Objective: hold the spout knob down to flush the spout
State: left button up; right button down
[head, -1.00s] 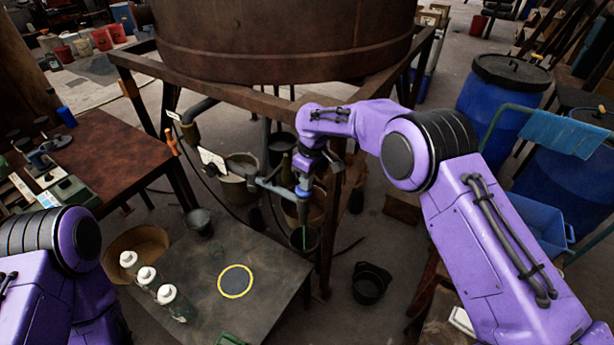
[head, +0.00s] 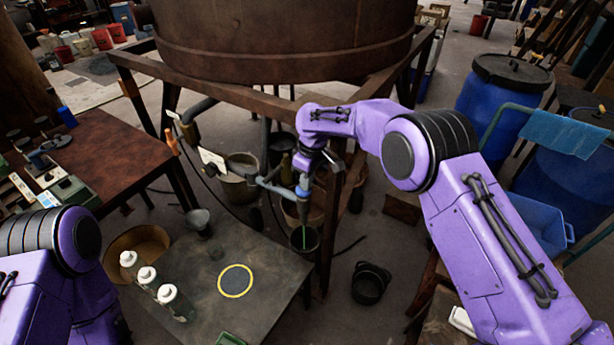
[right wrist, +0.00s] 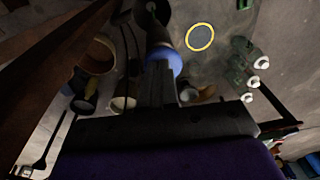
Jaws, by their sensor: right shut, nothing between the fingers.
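The spout (head: 303,208) hangs under the vat at the end of a grey pipe. Its blue knob (right wrist: 164,61) shows in the right wrist view, directly at my fingertips. My right gripper (head: 305,178) is above the spout with its fingers pointing down. In the right wrist view the fingers (right wrist: 158,72) are together and seem to touch the knob's top; how far the knob is pressed cannot be told. A thin green streak shows below the spout, at a dark bucket (head: 304,240). My left gripper is out of view; only its arm shows.
A dark table (head: 220,305) with a yellow-ringed disc (head: 235,281) and several white-capped bottles (head: 147,276) is left of the spout. A grey vessel (head: 198,221) is near its far edge. The vat frame's leg (head: 327,240) stands close right of the spout.

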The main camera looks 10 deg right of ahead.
jog(key=r+p, duration=0.1)
jog(key=p, duration=0.1)
jog(key=r+p, duration=0.4)
jog(key=shift+w+d, duration=0.1)
jog(key=shift+d, duration=0.2)
jog(key=shift+d+r+b, duration=0.15)
jog(key=shift+b, duration=1.1)
notch_tip(320, 180, up, 9)
jog(key=b, duration=0.1)
jog(key=shift+d+b, duration=0.3)
jog(key=shift+d, duration=0.1)
jog(key=shift+f, duration=0.3)
